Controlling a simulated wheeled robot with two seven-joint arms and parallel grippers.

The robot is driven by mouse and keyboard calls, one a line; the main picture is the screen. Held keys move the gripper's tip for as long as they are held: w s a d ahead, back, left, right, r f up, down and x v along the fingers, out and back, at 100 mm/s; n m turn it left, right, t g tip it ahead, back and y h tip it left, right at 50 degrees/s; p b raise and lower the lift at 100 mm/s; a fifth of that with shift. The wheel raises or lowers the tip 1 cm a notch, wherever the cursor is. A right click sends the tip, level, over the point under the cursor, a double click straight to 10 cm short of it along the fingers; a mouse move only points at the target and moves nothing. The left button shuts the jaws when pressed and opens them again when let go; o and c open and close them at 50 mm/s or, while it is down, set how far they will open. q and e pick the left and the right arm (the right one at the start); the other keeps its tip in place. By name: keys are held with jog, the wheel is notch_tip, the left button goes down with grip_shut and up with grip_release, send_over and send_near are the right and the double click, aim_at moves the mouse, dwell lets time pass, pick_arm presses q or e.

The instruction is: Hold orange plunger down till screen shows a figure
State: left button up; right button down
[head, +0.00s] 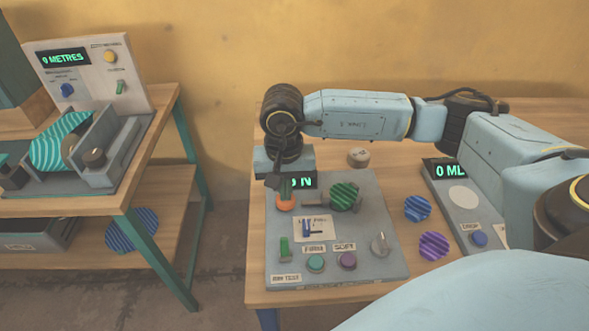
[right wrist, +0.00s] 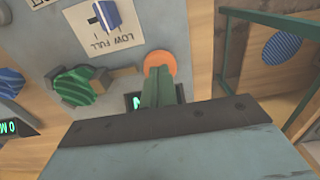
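The orange plunger (head: 285,204) is a round button at the upper left of the grey press panel (head: 350,265). It also shows in the right wrist view (right wrist: 161,61). My right gripper (head: 286,190) points down over it, its green fingers (right wrist: 156,80) closed together with nothing seen between them. The tips overlap the plunger's edge; I cannot tell whether they press on it. The screen (head: 306,181) behind is partly hidden by the gripper; green characters like "0 N" show. A green striped round piece (head: 344,196) sits right of the plunger. My left gripper is out of view.
The panel carries a blue slider (head: 308,227), FIRM (head: 316,263) and SOFT (head: 348,261) buttons and a grey knob (head: 380,243). Striped discs (head: 418,208) lie to the right, beside a "0 ML" device (head: 463,195). A "0 METRES" device (head: 120,100) stands on the left bench.

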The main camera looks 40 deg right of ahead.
dwell(0.5)
jog(key=shift+r+p, duration=1.35)
jog(key=shift+r, duration=1.2)
